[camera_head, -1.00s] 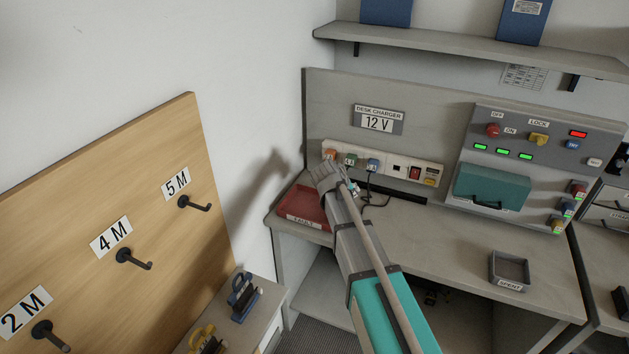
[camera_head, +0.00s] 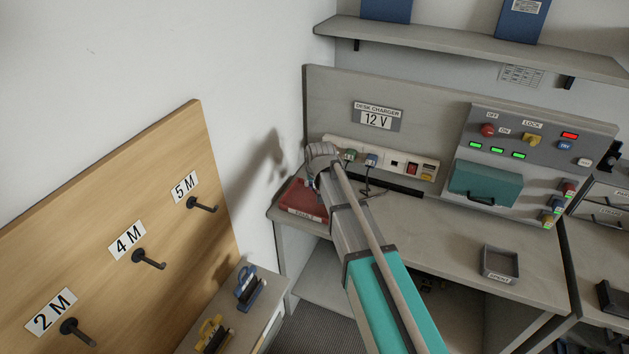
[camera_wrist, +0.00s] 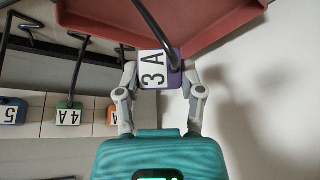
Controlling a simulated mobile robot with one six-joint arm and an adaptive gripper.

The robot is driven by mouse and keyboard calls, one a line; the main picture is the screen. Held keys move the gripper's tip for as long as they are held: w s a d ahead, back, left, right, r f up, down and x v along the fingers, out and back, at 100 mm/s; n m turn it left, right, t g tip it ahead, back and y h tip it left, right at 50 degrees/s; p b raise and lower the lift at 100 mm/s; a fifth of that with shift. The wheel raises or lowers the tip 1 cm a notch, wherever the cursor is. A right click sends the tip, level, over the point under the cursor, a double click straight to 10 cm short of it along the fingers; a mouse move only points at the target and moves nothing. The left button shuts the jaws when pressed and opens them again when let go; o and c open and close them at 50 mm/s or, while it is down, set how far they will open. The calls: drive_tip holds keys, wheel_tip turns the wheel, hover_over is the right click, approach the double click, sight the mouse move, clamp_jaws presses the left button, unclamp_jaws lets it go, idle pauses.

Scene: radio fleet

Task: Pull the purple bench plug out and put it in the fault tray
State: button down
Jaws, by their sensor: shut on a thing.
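My gripper (camera_wrist: 161,76) is shut on the purple plug (camera_wrist: 176,60), which has a white 3 A label and a black cable. The plug is apart from the socket strip (camera_wrist: 70,140). The red fault tray (camera_wrist: 225,30) fills the top of the wrist view, with the plug overlapping its edge; I cannot tell the height between them. In the head view, my gripper (camera_head: 314,176) is by the back of the fault tray (camera_head: 293,193), at the left end of the bench. There the plug is hidden or too small to make out.
A green plug (camera_head: 349,155) and a blue plug (camera_head: 371,160) sit in the strip; an orange plug (camera_wrist: 113,116) is beside them. Their cables hang in front. The wall closes off the left side. An empty grey tray (camera_head: 500,264) stands at the bench's front right.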

wheel_tip(320, 180, down, 7)
drive_tip(key=b, duration=0.7)
idle(0.4)
drive_tip(key=shift+c, duration=0.7)
unclamp_jaws()
drive_tip(key=shift+r, duration=0.15)
